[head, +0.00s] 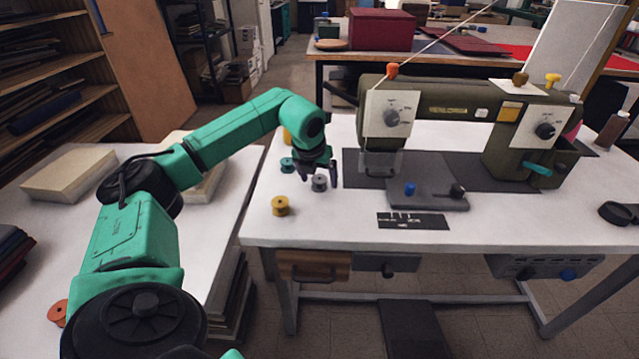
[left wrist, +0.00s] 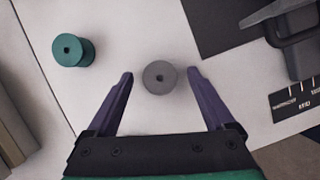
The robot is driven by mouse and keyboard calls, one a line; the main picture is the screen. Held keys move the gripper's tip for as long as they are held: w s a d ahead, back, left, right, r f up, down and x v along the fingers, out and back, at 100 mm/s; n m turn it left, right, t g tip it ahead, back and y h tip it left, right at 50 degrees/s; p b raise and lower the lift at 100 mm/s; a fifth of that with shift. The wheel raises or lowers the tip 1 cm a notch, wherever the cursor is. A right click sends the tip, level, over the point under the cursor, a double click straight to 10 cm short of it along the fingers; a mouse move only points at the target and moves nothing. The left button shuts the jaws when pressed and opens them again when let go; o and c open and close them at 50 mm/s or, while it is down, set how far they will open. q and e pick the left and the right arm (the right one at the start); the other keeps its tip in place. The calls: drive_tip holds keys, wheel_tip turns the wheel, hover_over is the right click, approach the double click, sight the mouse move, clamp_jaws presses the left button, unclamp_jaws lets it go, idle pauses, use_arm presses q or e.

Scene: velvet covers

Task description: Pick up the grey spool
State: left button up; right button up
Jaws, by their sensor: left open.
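The grey spool (head: 319,183) stands on the white sewing table, near its left side. In the left wrist view the grey spool (left wrist: 160,77) is seen from above, between the tips of the two purple fingers, with a gap on each side. My left gripper (head: 320,178) is open and around or just above the spool; its exact height over the table is hard to tell. It also shows in the left wrist view (left wrist: 160,80). My right gripper is not in view.
A teal spool (head: 287,164) stands just left of the grey one, and a yellow spool (head: 280,206) stands nearer the front edge. An olive sewing machine (head: 440,112) with a dark base is to the right. The table's left edge is close.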

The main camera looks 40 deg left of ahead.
use_arm(q)
drive_tip(key=shift+r, duration=0.1)
clamp_jaws()
